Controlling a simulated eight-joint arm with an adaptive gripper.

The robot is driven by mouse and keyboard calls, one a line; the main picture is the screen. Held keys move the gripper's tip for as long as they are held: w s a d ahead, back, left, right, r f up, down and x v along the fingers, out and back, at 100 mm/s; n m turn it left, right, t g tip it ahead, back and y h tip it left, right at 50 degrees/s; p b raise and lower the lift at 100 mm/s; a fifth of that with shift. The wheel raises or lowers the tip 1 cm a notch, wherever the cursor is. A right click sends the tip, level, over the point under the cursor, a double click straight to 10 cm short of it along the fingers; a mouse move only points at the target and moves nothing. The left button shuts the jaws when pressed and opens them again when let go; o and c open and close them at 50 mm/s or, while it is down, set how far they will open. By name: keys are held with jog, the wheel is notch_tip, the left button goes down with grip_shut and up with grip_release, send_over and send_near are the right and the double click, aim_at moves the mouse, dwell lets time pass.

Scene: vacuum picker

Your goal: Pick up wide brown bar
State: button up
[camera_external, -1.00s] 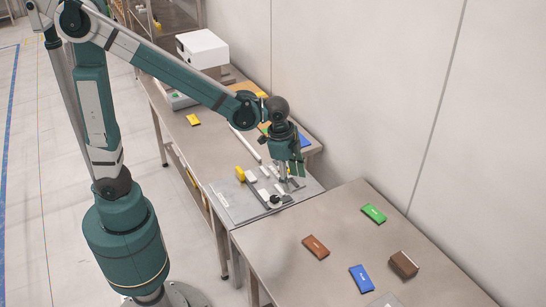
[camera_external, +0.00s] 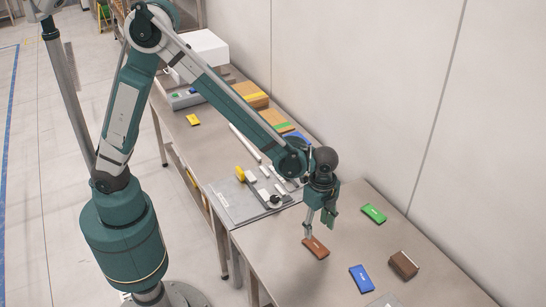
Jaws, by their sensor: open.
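A flat brown bar (camera_external: 316,248) with a small light label lies on the near table. A thicker brown block (camera_external: 404,265) lies further right, near the table's right edge. I cannot tell for sure which of the two is the wide brown bar. My gripper (camera_external: 317,229) is open and points down at the far-left end of the flat brown bar. One fingertip appears close to or at that bar's upper edge; contact cannot be told. Nothing shows between the fingers.
A green bar (camera_external: 374,214) and a blue bar (camera_external: 361,279) lie on the near table (camera_external: 270,252). A grey plate (camera_external: 238,205) with white and yellow parts is at the left. A wall rises behind the tables.

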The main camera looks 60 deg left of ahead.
aim_at(316, 245)
jog(key=shift+s+d+f, duration=0.1)
jog(key=shift+d+f, duration=0.2)
jog(key=shift+d, duration=0.1)
jog(key=shift+f, duration=0.15)
jog(key=shift+f, duration=1.15)
jog(key=shift+f, duration=0.1)
jog(key=shift+a+f+b, duration=0.2)
jog(key=shift+f+b, duration=0.25)
jog(key=shift+f, duration=2.05)
jog(key=c, duration=1)
